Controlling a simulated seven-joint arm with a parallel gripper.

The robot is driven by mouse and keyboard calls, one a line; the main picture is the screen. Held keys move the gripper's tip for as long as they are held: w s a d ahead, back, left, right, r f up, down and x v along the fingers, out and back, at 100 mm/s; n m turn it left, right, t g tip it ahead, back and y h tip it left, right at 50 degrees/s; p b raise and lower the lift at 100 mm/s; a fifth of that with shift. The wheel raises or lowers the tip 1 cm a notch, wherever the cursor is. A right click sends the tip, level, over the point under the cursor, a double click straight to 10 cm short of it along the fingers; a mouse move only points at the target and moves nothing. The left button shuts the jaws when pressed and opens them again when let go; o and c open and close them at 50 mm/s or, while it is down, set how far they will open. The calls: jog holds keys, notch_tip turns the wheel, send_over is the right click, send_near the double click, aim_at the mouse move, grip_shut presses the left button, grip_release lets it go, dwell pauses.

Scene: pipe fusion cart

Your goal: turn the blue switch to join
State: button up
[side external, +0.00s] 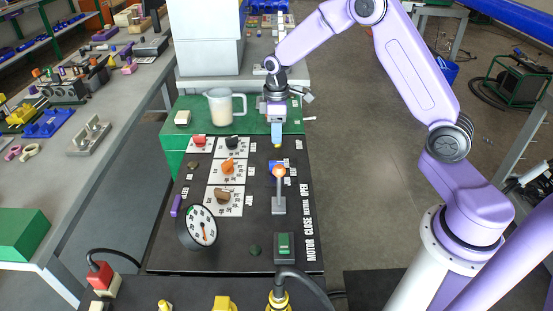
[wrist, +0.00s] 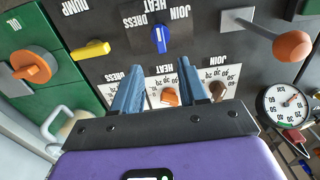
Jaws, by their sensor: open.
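The blue switch (wrist: 159,38) is on the black panel in the wrist view, near the top centre. It stands upright in the picture, in line with the HEAT label, between DRESS on the left and JOIN on the right. In the side view only a little blue of the switch (side external: 273,163) shows below my gripper. My gripper (wrist: 160,70) is open and empty, with its two blue fingers apart and pointing toward the switch. In the side view my gripper (side external: 275,140) hangs over the far part of the panel, apart from the switch.
A lever with an orange ball (side external: 279,172) stands close to the switch; the ball also shows in the wrist view (wrist: 291,45). A yellow handle (wrist: 91,49) is by the DUMP label. A jug (side external: 222,107) stands on the green surface. A round gauge (side external: 197,227) is near the panel's left edge.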

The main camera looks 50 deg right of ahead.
aim_at(277, 162)
notch_tip(277, 162, down, 11)
jog(key=shift+r, duration=0.1)
dwell(0.3)
grip_shut()
